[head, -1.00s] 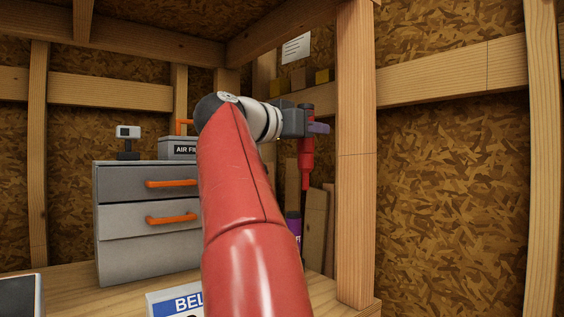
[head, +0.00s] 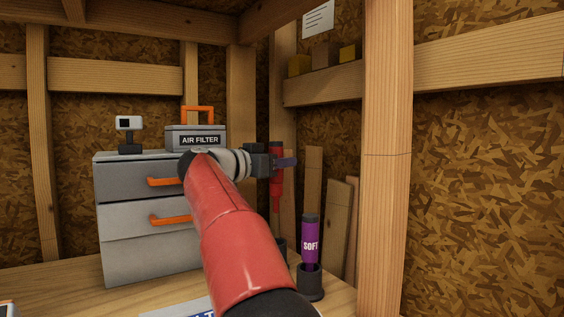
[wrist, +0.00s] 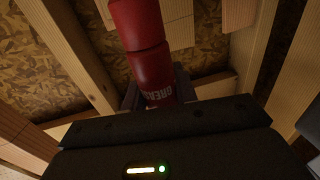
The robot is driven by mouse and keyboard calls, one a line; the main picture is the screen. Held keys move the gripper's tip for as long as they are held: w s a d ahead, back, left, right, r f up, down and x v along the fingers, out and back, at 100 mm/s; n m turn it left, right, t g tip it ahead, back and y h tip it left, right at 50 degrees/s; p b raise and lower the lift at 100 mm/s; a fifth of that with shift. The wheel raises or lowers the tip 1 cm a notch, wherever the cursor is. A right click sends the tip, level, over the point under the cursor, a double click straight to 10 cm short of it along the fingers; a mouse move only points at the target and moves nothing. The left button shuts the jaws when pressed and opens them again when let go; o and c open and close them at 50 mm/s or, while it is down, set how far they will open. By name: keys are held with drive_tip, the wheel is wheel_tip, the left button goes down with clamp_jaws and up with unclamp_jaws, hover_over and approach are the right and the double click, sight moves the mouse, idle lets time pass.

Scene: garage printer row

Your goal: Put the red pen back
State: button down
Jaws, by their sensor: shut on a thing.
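The red pen (head: 276,190) hangs upright in my gripper (head: 277,162), narrow end down, above the bench. My gripper is shut on its upper part. In the wrist view the red pen (wrist: 143,35) rises between the jaws, with a partly hidden label that seems to read "GREASE". A purple pen (head: 310,236) marked "SOFT" stands in a dark round holder (head: 310,286) on the bench, lower right of the red pen. A second dark holder (head: 282,250) shows below the red pen, mostly hidden behind my arm, so its inside cannot be seen.
A grey drawer cabinet (head: 150,256) with orange handles stands at the left, carrying an air filter box (head: 197,138) and a small device (head: 129,131). Boards (head: 338,222) lean behind the purple pen. A thick wooden post (head: 387,170) stands at the right.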

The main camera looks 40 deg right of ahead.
wheel_tip(320, 180, down, 13)
drive_tip(key=b, duration=0.6)
drive_tip(key=shift+r, duration=0.15)
idle(0.3)
drive_tip(key=c, duration=1)
unclamp_jaws()
wheel_tip(320, 180, up, 17)
drive_tip(key=p, duration=0.6)
drive_tip(key=shift+r, duration=1.45)
